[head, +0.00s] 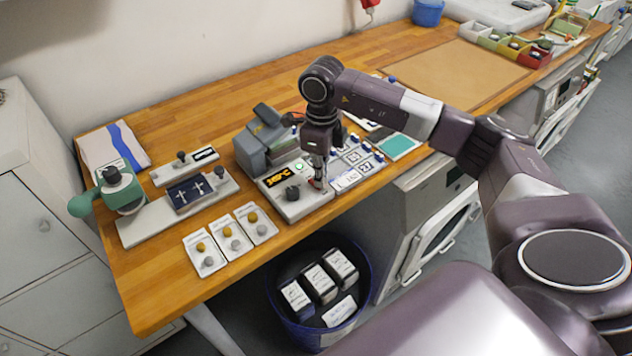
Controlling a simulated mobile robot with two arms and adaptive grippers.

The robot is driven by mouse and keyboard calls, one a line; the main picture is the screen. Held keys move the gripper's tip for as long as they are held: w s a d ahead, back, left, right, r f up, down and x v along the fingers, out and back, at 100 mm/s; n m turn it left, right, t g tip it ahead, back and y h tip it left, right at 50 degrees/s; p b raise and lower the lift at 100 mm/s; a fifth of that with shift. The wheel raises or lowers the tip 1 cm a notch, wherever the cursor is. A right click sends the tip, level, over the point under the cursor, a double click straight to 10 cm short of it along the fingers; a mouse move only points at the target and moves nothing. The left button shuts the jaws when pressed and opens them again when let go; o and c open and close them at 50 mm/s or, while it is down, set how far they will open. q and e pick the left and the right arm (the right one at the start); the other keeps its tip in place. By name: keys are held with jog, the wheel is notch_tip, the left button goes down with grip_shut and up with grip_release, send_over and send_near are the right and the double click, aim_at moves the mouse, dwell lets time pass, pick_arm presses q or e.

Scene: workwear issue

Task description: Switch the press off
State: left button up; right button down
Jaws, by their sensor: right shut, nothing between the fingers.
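The press (262,145) is a grey machine on the wooden bench, left of the picture's middle. Its pale control box (310,204) faces me, with a lit amber display (276,177), a black knob (292,192) and a small green light (299,167). A red part, likely the switch, shows at the box's right end and is mostly hidden by my fingers. My right gripper (318,184) points down at that end, shut and empty, its tips at or just above the red part. I cannot tell whether they touch. My left gripper is out of view.
A green-handled device (118,190) and a dark blue plate (189,194) stand left. Several cards with buttons (204,253) lie in front. Labelled cards (346,180) and a teal pad (399,146) lie right of the press. A blue bin (281,308) with boxes stands below the bench.

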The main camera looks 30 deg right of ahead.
jog(key=shift+f, duration=0.35)
jog(key=shift+s+r, duration=0.1)
jog(key=shift+r, duration=0.05)
jog(key=shift+r+p, duration=0.5)
jog(key=shift+r, duration=0.4)
jog(key=shift+r+p, duration=1.4)
jog(key=shift+r, duration=1.1)
